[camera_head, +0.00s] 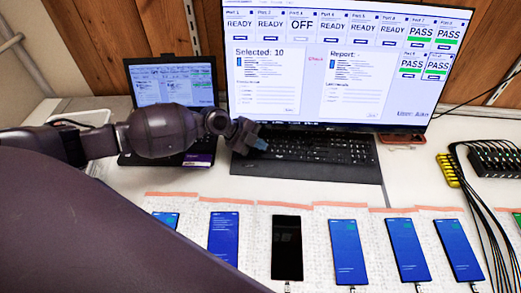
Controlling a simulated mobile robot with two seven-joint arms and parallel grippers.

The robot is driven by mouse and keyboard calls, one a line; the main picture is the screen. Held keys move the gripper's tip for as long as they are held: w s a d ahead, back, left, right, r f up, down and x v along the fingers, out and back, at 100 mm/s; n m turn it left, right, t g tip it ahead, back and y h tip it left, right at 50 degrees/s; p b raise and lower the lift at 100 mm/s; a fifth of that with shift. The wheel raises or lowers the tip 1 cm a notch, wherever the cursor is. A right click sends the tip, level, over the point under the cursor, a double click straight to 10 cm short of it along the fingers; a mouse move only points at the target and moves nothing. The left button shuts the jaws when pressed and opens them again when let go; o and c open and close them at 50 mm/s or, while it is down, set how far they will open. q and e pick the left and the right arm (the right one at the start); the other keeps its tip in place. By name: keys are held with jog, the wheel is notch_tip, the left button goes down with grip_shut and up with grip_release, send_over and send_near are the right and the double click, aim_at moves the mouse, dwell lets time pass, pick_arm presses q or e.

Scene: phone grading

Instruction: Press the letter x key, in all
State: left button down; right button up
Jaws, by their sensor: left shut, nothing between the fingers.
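A black keyboard (325,150) lies on the white table below the large monitor. Its single letters are too small to read, so I cannot pick out the x key. My left gripper (262,144) is shut and empty over the left part of the keyboard. Its tip looks bluish and covers some keys there. I cannot tell whether it touches a key. My right gripper is not in view.
A large monitor (310,68) shows port statuses and "Selected: 10". A laptop (172,82) stands behind my left arm. Several phones, one a dark phone (287,248), lie in front on pale mats. A cabled hub (495,158) is at right.

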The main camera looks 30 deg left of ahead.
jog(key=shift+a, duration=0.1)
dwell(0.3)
pick_arm(q)
jog(key=shift+f, duration=0.1)
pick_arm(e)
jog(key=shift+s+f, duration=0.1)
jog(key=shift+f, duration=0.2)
pick_arm(q)
jog(key=shift+f+b, duration=0.35)
jog(key=shift+b, duration=0.2)
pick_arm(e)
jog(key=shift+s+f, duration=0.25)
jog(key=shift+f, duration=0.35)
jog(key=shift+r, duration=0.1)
